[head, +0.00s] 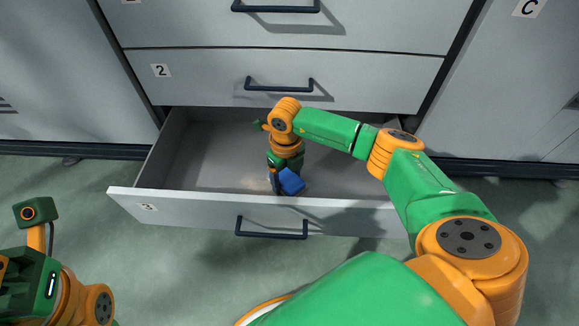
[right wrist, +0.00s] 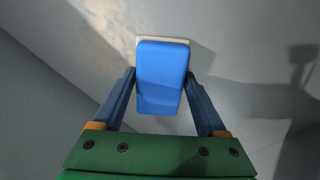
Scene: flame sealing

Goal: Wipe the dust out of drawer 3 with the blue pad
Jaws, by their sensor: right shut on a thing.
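Drawer 3 (head: 147,207) is pulled open, with its grey inside showing. My right gripper (head: 279,186) reaches down into it near the front wall and is shut on the blue pad (head: 292,182). In the right wrist view, the blue pad (right wrist: 162,78) sits between the two fingers, with a pale edge at its far end. Pale speckled dust (right wrist: 98,42) lies on the drawer floor to the left of the pad. A faint pale patch of dust (head: 250,183) shows left of the gripper in the head view. My left wrist is at the lower left; its fingers are out of frame.
Closed drawer 2 (head: 200,75) with its dark handle is just above the open drawer. Drawer 3's front wall and handle (head: 271,234) stand between the drawer's inside and me. Cabinet doors flank the drawers, one marked C (head: 529,8). The green floor in front is clear.

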